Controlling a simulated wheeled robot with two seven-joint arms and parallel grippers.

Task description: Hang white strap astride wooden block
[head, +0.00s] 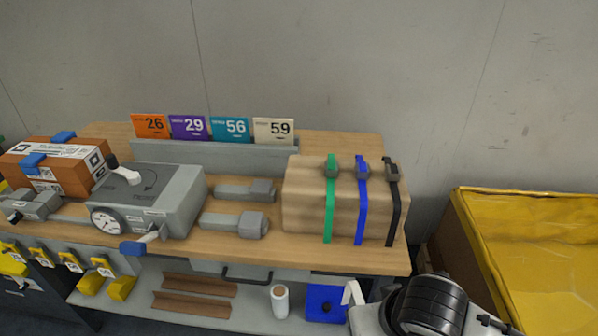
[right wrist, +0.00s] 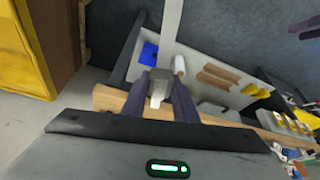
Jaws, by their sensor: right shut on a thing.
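The wooden block (head: 300,210) sits at the right end of the workbench. A green strap (head: 329,205), a blue strap (head: 361,205) and a black strap (head: 395,210) hang over it side by side, each with a dark buckle on top. The white strap (head: 353,293) shows low in the head view, in front of the bench and below the block. In the right wrist view, my right gripper (right wrist: 164,88) is shut on the grey buckle of the white strap (right wrist: 171,28), and the strap extends away from it.
A grey machine with a dial (head: 150,200) and two grey tools (head: 235,222) stand left of the block. Number cards (head: 210,128) line the back. A yellow-lined crate (head: 530,250) stands right of the bench. A blue box (head: 325,303) and white roll (head: 280,301) sit on the lower shelf.

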